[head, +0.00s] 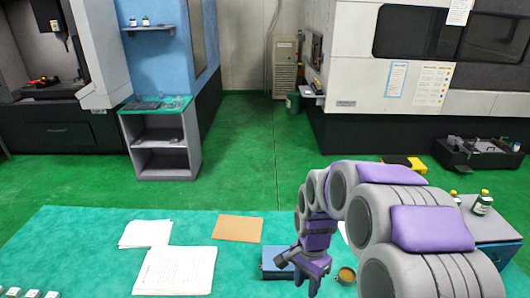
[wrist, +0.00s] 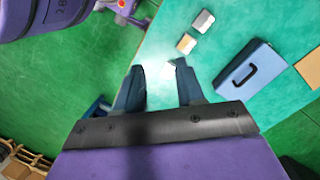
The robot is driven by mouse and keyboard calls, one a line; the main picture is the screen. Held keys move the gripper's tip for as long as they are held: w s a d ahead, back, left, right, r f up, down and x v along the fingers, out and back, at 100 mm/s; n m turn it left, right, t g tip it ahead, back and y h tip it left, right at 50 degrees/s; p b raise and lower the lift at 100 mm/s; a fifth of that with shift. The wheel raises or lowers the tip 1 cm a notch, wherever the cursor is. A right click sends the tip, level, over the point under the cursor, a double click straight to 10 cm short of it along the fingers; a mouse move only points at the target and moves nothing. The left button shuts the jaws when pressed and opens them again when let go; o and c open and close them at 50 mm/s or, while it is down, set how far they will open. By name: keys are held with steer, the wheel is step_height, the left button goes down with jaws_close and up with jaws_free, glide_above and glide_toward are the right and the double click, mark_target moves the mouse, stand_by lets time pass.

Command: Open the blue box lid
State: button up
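The blue box (wrist: 249,78) lies on the teal table at the right of the wrist view, with a dark handle on its top face. Its lid looks closed. In the head view the blue box (head: 272,264) is at the table's near middle, partly hidden behind my gripper (head: 297,272). In the wrist view my gripper (wrist: 160,84) has its two dark fingers apart with nothing between them. The box is to the right of the fingers, clear of them in that view.
White papers (head: 175,271) and a brown sheet (head: 238,229) lie left of and behind the box. A small round container (head: 346,275) stands right of my gripper. Two small boxes (wrist: 203,21) are on the table in the wrist view. The table edge runs close by my fingers.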

steer(key=s+d+r+n+b, duration=0.1)
steer(key=s+r+n, duration=0.1)
steer(key=s, duration=0.6)
steer(key=s+d+r+n+b, duration=0.1)
steer(key=s+n, duration=0.3)
steer(key=s, duration=0.5)
steer(key=s+d+r+n+b, duration=0.1)
steer(key=s+r+n, duration=0.2)
steer(key=s, duration=0.5)
steer(key=shift+s+d+r+n, duration=0.25)
steer(key=shift+s+n, duration=0.1)
steer(key=shift+n, duration=0.15)
